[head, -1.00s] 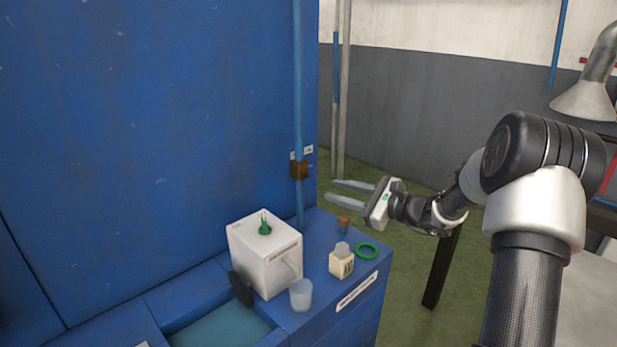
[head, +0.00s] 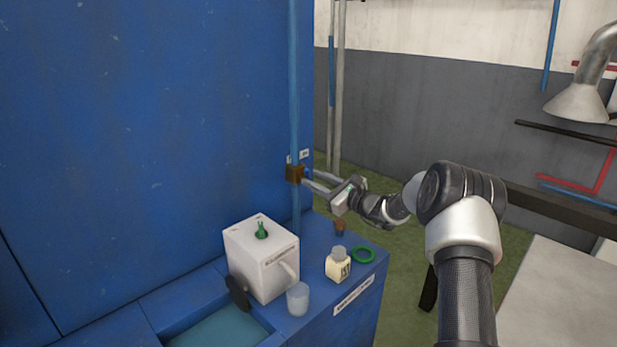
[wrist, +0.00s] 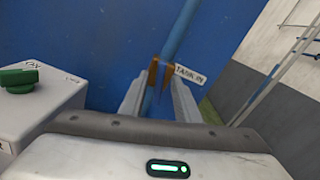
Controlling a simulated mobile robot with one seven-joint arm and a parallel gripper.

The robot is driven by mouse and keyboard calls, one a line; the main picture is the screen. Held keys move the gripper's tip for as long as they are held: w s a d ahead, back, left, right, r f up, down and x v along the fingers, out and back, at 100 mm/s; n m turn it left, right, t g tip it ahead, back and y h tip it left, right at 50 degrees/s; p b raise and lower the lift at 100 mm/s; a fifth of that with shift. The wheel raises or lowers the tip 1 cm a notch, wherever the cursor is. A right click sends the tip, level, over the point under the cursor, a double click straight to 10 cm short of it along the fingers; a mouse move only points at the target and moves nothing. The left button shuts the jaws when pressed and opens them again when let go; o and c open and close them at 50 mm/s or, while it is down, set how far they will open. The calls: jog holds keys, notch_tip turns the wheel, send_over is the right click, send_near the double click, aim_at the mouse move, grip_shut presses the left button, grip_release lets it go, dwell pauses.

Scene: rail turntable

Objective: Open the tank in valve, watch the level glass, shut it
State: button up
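The tank in valve is a small brown, brass-like block (head: 294,173) on the vertical blue pipe (head: 296,110) at the blue cabinet's right edge. In the wrist view its brown parts (wrist: 153,73) show near the tips of my fingers, beside a white "TANK IN" label (wrist: 190,74). My gripper (head: 308,180) is open, its two fingers apart and reaching left to the valve. In the wrist view the fingertips (wrist: 158,80) lie on either side of the pipe. I cannot tell whether they touch the valve. I cannot make out a level glass for certain.
On the blue ledge below are a white box (head: 262,262) with a green knob, a clear cup (head: 298,299), a labelled bottle (head: 338,266), a green ring (head: 363,255) and a small brown-topped item (head: 340,228). A water basin (head: 225,330) lies front left.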

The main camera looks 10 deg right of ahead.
aim_at(311, 177)
jog(key=shift+x, duration=1.7)
grip_shut()
jog(key=shift+d+m, duration=0.15)
jog(key=shift+m, duration=1.55)
grip_release()
